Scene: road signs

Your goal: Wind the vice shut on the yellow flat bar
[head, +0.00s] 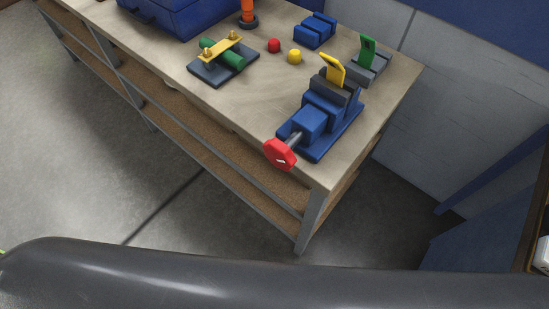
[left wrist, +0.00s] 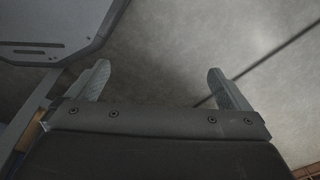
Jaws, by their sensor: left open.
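The blue vice (head: 318,120) stands near the right end of the workbench in the head view. Its red handwheel (head: 280,154) sits on a grey shaft and hangs out past the bench's front edge. The yellow flat bar (head: 333,69) stands up, tilted, at the vice's dark jaws; whether the jaws touch it is too small to tell. My left gripper shows only in the left wrist view (left wrist: 160,85). Its two fingers are wide apart with nothing between them, above the grey floor. It is away from the vice. My right gripper is in neither view.
The workbench (head: 235,105) also holds a green bar (head: 367,52) in a grey holder, a blue block (head: 315,30), a red knob (head: 274,45), a yellow knob (head: 295,57), a green cylinder fixture (head: 222,58) and a blue toolbox (head: 178,14). Floor in front is clear.

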